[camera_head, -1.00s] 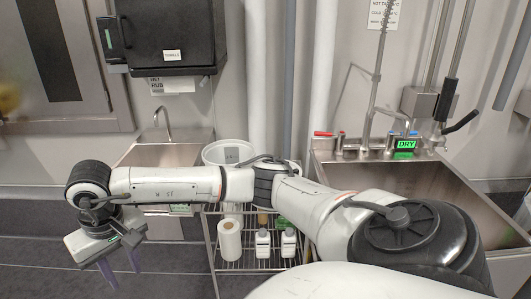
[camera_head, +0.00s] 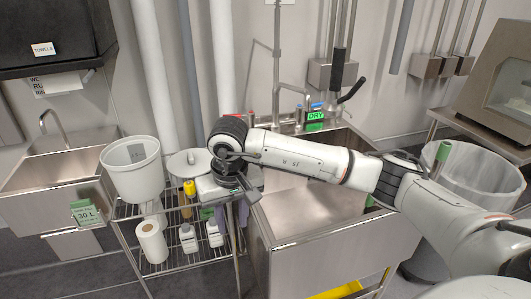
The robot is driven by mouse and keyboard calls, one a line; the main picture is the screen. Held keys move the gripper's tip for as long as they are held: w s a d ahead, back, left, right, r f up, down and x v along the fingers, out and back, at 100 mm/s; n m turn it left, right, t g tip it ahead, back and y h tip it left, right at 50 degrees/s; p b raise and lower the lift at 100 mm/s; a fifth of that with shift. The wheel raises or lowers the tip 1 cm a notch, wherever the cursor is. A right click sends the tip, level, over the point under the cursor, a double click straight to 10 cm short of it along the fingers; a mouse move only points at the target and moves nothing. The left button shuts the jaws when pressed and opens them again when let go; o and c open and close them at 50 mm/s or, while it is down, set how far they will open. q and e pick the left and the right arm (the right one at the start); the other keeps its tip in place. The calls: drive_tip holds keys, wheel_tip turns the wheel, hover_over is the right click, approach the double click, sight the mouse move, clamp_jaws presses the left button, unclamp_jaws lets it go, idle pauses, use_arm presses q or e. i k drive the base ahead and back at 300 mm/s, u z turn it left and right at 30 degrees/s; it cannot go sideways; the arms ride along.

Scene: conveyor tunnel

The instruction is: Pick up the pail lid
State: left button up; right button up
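The pail lid (camera_head: 184,161) is a pale grey round disc with a small knob, on top of the wire rack beside the white pail (camera_head: 133,178). Its right side is hidden behind my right wrist. The pail stands open at the rack's left end. My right gripper (camera_head: 233,214) points down at the rack's right end, just right of the lid. Its two purplish fingers are apart, and I see nothing between them. I cannot tell whether the gripper body touches the lid. My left gripper is not in view.
The rack (camera_head: 165,262) holds a paper roll (camera_head: 151,242) and white bottles (camera_head: 188,238) below. A yellow-topped item (camera_head: 189,188) stands near the lid. A steel sink (camera_head: 300,240) adjoins on the right, a smaller sink (camera_head: 50,172) on the left. A lined bin (camera_head: 470,175) stands far right.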

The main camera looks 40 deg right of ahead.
sight(188, 164)
drive_tip(key=z, duration=0.2)
drive_tip(key=i, duration=1.65)
